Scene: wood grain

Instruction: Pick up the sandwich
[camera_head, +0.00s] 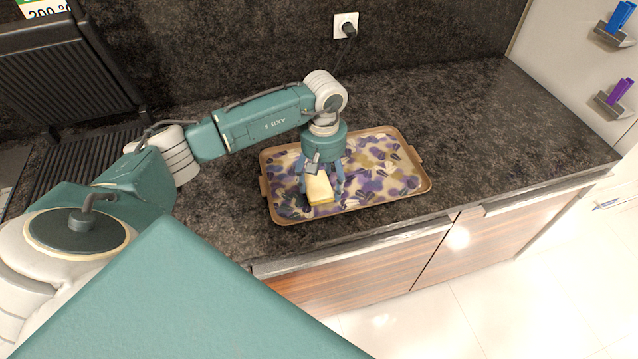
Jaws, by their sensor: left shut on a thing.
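The sandwich (319,190) is a small pale yellow block. It is at the left half of a tray (426,183) with a tan rim and a purple, cream and olive patterned base. My left gripper (320,188) points down over the tray and is shut on the sandwich, with blue fingers at its sides. The gripper hides the back of the sandwich. I cannot tell whether the sandwich touches the tray. My right gripper is not in view.
The tray lies on a dark speckled counter (480,120) near its front edge. A black ribbed grill (75,75) stands at the left. A socket with a black plug (346,26) is on the back wall. The counter right of the tray is clear.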

